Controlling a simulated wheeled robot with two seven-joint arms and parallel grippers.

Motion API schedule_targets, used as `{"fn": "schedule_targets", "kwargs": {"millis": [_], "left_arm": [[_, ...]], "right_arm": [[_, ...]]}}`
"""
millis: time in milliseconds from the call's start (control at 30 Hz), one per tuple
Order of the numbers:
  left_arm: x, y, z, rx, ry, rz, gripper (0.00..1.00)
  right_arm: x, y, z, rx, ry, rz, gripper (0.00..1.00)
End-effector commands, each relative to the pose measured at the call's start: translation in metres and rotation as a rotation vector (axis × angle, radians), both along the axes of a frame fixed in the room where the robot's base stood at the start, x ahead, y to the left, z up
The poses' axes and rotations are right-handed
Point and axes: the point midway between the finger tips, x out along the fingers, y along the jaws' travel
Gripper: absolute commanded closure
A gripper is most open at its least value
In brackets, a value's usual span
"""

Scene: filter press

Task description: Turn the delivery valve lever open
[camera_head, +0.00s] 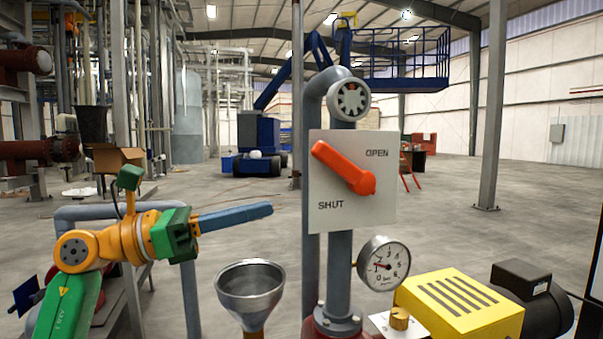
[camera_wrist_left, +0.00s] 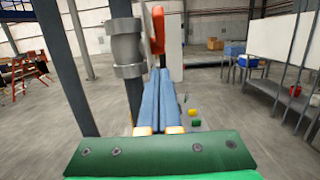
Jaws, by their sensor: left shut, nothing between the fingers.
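The orange-red delivery valve lever (camera_head: 342,167) sits in front of a white plate (camera_head: 350,208) marked OPEN at upper right and SHUT at lower left. Its hub is at the right and its arm slants up to the left, between the two words. My left gripper (camera_head: 270,209) is left of the plate and a little below the lever, apart from it. Its blue fingers are shut and empty. In the left wrist view the lever (camera_wrist_left: 158,32) shows edge-on beyond the shut fingertips (camera_wrist_left: 165,72). My right gripper is not in view.
A grey pipe (camera_head: 340,255) with a pressure gauge (camera_head: 383,263) stands behind and below the plate. A metal funnel (camera_head: 250,288) is below my left fingers. A yellow housing (camera_head: 460,303) is at lower right. A grey rail (camera_head: 188,290) stands near my left arm.

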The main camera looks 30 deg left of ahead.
Motion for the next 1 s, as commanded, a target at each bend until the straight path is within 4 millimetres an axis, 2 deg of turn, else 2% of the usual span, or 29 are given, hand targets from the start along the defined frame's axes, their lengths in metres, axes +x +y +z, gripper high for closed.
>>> {"fn": "schedule_targets", "kwargs": {"millis": [33, 267, 400, 567, 1000], "left_arm": [[0.007, -0.008, 0.01, 0.001, -0.001, -0.005, 1.0], [0.043, -0.04, 0.019, -0.001, -0.001, -0.004, 1.0], [0.053, -0.049, 0.038, -0.001, -0.001, -0.001, 1.0], [0.06, -0.054, 0.044, 0.001, 0.001, 0.0, 1.0], [0.061, -0.054, 0.044, 0.005, 0.005, 0.001, 1.0]], "right_arm": [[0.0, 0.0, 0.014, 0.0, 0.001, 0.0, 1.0], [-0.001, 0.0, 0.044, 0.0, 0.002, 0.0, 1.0], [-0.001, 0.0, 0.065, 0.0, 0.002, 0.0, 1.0], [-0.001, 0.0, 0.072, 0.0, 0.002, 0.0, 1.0], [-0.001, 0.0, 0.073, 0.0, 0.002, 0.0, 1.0]]}}
